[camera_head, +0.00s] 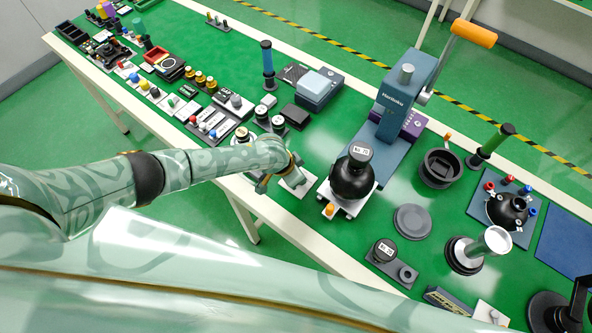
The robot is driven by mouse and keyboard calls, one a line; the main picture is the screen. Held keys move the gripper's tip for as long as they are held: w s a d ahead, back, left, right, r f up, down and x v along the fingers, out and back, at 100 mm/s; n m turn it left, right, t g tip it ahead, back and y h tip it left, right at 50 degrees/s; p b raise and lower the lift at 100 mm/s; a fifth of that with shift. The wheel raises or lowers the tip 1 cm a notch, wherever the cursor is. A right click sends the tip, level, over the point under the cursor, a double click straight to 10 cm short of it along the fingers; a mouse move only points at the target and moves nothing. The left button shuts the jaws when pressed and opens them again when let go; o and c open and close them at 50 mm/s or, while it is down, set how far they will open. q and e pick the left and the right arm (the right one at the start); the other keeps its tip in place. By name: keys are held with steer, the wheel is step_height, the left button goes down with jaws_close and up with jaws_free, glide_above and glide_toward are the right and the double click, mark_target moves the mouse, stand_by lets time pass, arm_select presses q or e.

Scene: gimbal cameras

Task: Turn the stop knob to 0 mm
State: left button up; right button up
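My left gripper (280,172) is over a small white plate (297,190) near the table's front edge, left of the press. The gripper and wrist cover most of what is on this plate, so I cannot tell whether the stop knob is there or is touched. The finger gap is too small to read. No millimetre scale is legible. The blue press (407,95), with its orange-handled lever (474,33), stands behind a round black device (351,176) on a white base. A small orange knob (329,210) is at that base's front. My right gripper is out of view.
The green table (335,240) is crowded. To the right are a black ring holder (441,167), a grey disc (412,221) and a blue mat (566,243).

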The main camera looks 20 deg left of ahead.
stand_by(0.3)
arm_select(q)
steer(key=o, duration=1)
steer(key=shift+c, duration=0.2)
steer(key=p+v, duration=0.7)
steer(key=v, duration=0.9)
steer(key=shift+s+r, duration=0.15)
